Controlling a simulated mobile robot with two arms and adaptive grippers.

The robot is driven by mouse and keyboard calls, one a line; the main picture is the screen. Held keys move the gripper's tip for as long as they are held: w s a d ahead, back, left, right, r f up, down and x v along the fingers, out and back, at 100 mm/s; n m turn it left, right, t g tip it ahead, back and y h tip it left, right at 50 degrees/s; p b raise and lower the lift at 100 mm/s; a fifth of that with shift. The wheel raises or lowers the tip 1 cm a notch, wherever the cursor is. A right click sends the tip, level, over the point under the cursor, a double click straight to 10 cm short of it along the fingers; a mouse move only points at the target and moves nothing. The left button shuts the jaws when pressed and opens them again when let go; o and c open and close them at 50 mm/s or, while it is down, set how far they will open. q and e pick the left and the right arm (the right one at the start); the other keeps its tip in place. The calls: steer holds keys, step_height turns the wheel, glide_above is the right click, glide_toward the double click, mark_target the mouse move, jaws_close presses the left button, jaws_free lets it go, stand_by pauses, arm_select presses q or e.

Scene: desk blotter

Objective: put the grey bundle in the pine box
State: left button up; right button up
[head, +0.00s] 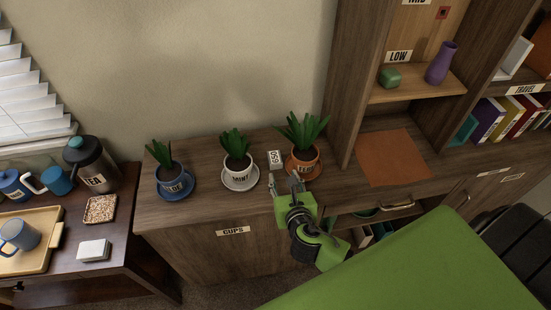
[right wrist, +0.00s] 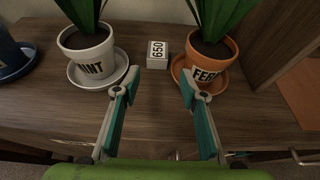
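I cannot pick out a grey bundle or a pine box for sure in either view. A small pale grey block marked 650 (head: 275,160) stands on the wooden cabinet top between two potted plants; it also shows in the right wrist view (right wrist: 158,54). My right gripper (head: 288,184) is open and empty, in front of the block and apart from it. In the right wrist view the fingers (right wrist: 158,86) are spread wide, with only bare wood between them. My left gripper is not in view.
A white MINT pot (head: 239,174) and a terracotta FERN pot (head: 303,166) flank the block. A blue pot (head: 173,181) stands left. An orange mat (head: 393,157) lies right, under a shelf. A wooden tray (head: 43,245) and white block (head: 93,250) are on the left table.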

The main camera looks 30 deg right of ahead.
mark_target(275, 158)
steer(key=x, duration=1.3)
steer(key=shift+w+a, duration=0.15)
steer(key=shift+a, duration=0.1)
steer(key=c, duration=0.7)
